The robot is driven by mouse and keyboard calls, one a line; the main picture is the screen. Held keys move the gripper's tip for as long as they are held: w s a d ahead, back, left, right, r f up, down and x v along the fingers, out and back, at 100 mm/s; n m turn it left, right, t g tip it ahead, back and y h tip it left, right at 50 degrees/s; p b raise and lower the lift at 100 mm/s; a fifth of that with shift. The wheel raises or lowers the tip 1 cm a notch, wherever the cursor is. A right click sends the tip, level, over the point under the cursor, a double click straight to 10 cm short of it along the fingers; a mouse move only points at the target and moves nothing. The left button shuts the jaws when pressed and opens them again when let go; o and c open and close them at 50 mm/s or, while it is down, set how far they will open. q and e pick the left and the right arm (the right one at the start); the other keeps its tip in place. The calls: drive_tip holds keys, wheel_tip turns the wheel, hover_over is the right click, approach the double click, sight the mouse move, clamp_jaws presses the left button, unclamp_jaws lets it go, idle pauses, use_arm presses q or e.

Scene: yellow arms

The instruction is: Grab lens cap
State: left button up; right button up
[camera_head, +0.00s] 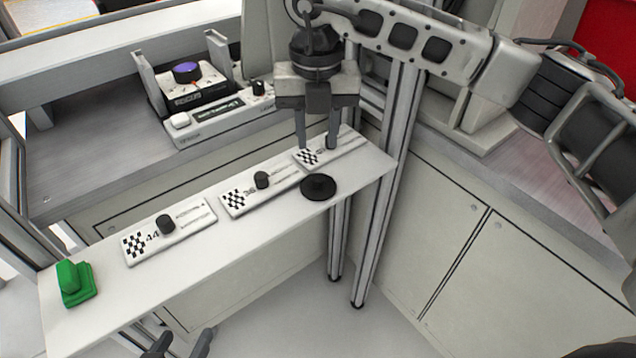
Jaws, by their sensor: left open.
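A round black disc with a raised middle, which looks like the lens cap (318,187), lies on the white shelf (270,222) near its right end. My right gripper (318,144) comes in from the upper right and points down, just behind the disc. Its two fingers are apart with nothing visible between them, over the rightmost checkered plate. My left gripper (178,345) is at the bottom edge, in front of the shelf and far from the disc. Its fingertips are spread and empty; the rest is out of frame.
Checkered plates with black knobs, the left one (190,229), the middle one (235,203) and the right one (306,157), lie on the shelf. A green block (74,282) sits at its left end. A device with a purple dial (187,72) stands behind. Grey posts (384,190) rise at right.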

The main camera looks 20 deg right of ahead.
sight(318, 178)
drive_tip(key=f, duration=0.8)
drive_tip(key=shift+s+f, duration=0.2)
drive_tip(key=shift+f, duration=0.05)
clamp_jaws()
